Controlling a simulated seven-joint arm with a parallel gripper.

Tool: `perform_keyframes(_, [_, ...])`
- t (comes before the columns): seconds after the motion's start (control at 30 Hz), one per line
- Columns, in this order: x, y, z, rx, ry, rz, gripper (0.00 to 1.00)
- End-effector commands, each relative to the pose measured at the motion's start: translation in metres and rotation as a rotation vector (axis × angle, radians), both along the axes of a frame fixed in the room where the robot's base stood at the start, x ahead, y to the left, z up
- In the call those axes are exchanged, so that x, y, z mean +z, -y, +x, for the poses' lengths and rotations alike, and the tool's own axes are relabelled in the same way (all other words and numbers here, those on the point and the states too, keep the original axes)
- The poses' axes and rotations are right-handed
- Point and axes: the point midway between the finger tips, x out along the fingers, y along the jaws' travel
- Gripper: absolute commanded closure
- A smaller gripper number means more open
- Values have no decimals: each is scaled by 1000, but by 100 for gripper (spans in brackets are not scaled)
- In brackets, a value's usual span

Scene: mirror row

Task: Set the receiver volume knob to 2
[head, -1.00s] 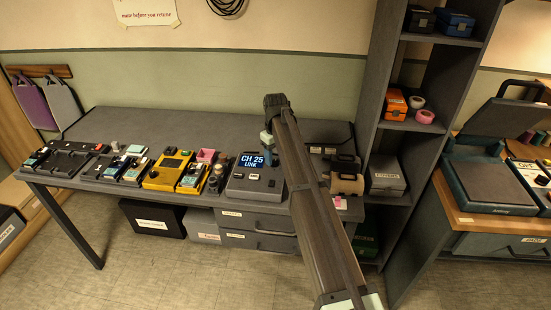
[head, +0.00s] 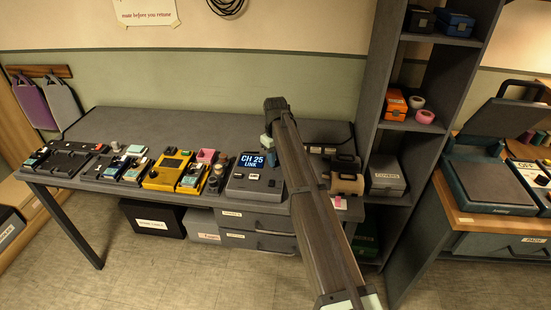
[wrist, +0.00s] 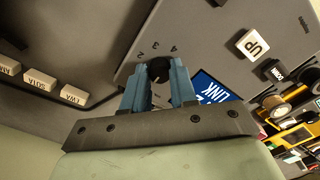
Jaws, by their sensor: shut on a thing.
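The receiver (head: 240,187) is a grey box on the bench with a lit screen (head: 252,161) reading CH 25 LINK. In the wrist view its panel (wrist: 205,45) shows upside down. The dark round volume knob (wrist: 159,68) has small numbers around it, among them 2, 3 and 4. My gripper (wrist: 159,80) is shut on the knob, one blue finger on each side. Which number the knob's mark points to is too small to tell. In the head view my gripper (head: 267,142) is at the receiver's right side, and my arm hides the knob.
A white UP button (wrist: 253,45) sits on the panel beside my fingers. White labelled keys (wrist: 40,78) lie on the other side. A yellow device (head: 167,171) and several small units stand left of the receiver. A tan-and-black item (head: 346,183) stands right of my arm, near the shelf (head: 395,127).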

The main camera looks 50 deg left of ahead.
Motion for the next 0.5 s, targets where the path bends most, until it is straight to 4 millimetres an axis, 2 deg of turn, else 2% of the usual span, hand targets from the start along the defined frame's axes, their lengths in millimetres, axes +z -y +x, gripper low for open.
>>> perform_keyframes(0.27, [0,0,0,-10,0,0,100])
perform_keyframes(0.5, [0,-1,0,-100,-1,-1,100])
